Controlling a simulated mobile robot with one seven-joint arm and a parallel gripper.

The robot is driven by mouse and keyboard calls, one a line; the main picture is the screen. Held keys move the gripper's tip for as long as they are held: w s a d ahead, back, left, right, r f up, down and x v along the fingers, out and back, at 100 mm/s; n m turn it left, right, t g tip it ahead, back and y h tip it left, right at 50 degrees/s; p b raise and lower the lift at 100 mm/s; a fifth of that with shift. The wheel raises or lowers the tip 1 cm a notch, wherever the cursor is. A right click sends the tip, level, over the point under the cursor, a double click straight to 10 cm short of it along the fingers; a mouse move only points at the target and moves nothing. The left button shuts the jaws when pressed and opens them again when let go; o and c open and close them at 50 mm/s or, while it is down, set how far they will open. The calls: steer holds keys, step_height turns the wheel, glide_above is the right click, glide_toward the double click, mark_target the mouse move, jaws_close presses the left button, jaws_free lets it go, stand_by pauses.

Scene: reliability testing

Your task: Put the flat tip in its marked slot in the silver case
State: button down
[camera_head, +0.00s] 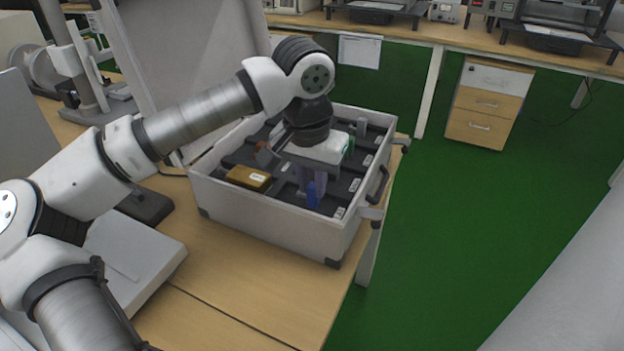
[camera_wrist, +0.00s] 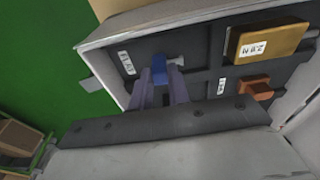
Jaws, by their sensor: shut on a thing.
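The silver case (camera_head: 262,230) stands open on the wooden table, with a dark inside divided into compartments with white labels. My gripper (camera_head: 311,181) reaches down into the case near its front right corner. Its two purple fingers (camera_wrist: 162,82) are shut on a blue piece with a pale end, which I take for the flat tip (camera_wrist: 159,68). The blue part also shows below the fingers in the head view (camera_head: 311,197). In the wrist view the tip is over a dark compartment beside a white label (camera_wrist: 127,62). I cannot tell whether it touches the floor.
A yellow labelled box (camera_head: 248,178) and an orange-brown piece (camera_wrist: 257,88) lie in other compartments. A grey piece (camera_head: 361,126) stands at the back right. The raised lid (camera_head: 190,60) is behind the case. The case walls surround my gripper closely.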

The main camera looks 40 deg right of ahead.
steer(key=shift+f, duration=0.2)
steer(key=c, duration=1.3)
jaws_free()
steer(key=shift+r, duration=0.1)
steer(key=shift+c, duration=0.2)
step_height(320, 180, up, 12)
steer(key=a, duration=0.1)
steer(key=shift+s+a+p, duration=0.15)
steer(key=shift+s+p, duration=0.2)
steer(key=shift+p, duration=0.1)
steer(key=shift+r, duration=0.1)
